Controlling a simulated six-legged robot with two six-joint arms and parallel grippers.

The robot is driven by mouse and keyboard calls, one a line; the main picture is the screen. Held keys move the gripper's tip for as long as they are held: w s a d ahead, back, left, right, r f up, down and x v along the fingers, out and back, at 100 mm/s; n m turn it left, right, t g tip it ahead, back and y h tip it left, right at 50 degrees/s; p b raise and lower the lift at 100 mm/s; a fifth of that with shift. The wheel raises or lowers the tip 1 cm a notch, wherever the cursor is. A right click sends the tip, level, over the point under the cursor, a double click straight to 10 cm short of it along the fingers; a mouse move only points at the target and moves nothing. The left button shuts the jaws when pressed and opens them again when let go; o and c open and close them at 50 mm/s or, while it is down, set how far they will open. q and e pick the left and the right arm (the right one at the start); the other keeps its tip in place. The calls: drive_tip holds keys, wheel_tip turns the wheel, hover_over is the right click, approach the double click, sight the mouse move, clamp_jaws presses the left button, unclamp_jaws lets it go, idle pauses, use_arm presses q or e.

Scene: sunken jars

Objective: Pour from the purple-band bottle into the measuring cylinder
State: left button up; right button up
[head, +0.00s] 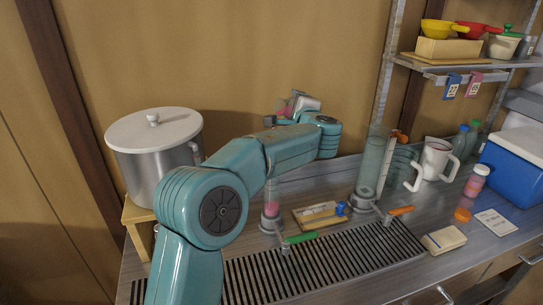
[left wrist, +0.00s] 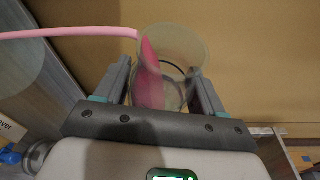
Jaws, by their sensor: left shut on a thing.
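My left gripper (head: 288,108) is raised above the counter at the end of the teal arm, shut on a clear bottle (head: 298,97) that is tilted over. The left wrist view shows the bottle (left wrist: 165,70) between the two fingers, with pink liquid inside and a pink stream (left wrist: 70,32) running out to the left. I cannot make out a purple band on it. A narrow clear cylinder (head: 271,198) stands below on the counter, with pink liquid inside; my arm hides its upper part. The stream's meeting with the cylinder is hidden. My right gripper is not in view.
A tall clear jar (head: 372,165), a white mug (head: 435,160), and a blue cooler (head: 512,165) stand to the right. A lidded steel pot (head: 150,165) stands at the left. A slatted drain (head: 310,260) lies in front. A shelf (head: 455,65) hangs at upper right.

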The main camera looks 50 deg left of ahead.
use_arm(q)
drive_tip(key=shift+r+n+t+y+b, duration=0.4)
drive_tip(key=shift+n+b, duration=0.5)
drive_tip(key=shift+b, duration=1.35)
idle(0.5)
drive_tip(key=shift+s+r+n+b, duration=0.2)
drive_tip(key=shift+r+n+b, duration=0.55)
drive_tip(key=shift+b, duration=0.95)
idle(0.5)
drive_tip(key=shift+f, duration=0.15)
idle(0.5)
